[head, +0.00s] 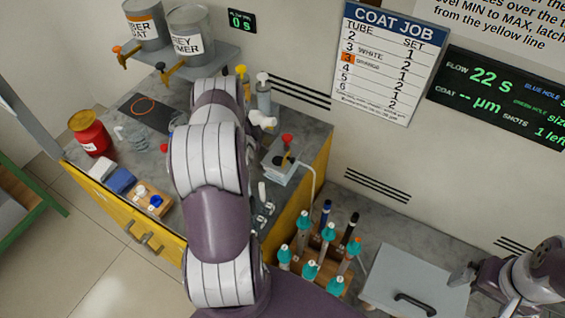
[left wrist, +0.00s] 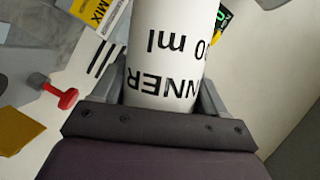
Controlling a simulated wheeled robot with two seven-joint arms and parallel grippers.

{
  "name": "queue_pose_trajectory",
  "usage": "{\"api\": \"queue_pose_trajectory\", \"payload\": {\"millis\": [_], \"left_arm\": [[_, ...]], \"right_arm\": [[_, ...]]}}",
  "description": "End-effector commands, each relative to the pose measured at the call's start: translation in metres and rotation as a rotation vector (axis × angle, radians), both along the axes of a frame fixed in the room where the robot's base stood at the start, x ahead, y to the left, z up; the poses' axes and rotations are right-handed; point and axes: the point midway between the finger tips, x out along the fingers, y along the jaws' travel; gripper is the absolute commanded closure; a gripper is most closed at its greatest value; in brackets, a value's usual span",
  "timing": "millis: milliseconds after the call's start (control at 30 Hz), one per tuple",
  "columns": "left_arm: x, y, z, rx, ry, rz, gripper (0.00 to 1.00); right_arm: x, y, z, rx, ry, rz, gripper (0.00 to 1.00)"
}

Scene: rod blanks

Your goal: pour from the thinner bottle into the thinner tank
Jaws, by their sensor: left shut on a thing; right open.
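My left gripper (left wrist: 163,98) is shut on a white bottle (left wrist: 172,45) in the left wrist view. The black label text reads upside down there, with "NNER" and "0 ml" visible. In the head view my left arm rises through the middle and hides the gripper and most of the bottle. No tank labelled thinner is readable. Two grey tanks, one marked amber coat (head: 146,22) and one marked grey primer (head: 190,35), stand on a wall shelf at the upper left. My right gripper (head: 462,276) is open and empty at the lower right.
A red can (head: 90,133), blue block (head: 120,180) and wooden tray (head: 150,200) are on the yellow cabinet. A rack (head: 312,262) of teal-capped tubes stands right of my arm. A grey lidded box (head: 415,280) is near my right gripper.

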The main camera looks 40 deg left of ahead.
Motion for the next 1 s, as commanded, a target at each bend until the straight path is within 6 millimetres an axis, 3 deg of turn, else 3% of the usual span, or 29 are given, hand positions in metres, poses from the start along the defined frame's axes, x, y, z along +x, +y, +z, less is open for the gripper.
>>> {"api": "queue_pose_trajectory", "payload": {"millis": [1000], "left_arm": [[0.0002,0.0017,0.0021,0.064,0.008,0.000,0.73]], "right_arm": [[0.0000,0.0000,-0.0071,0.000,0.000,0.000,0.00]]}}
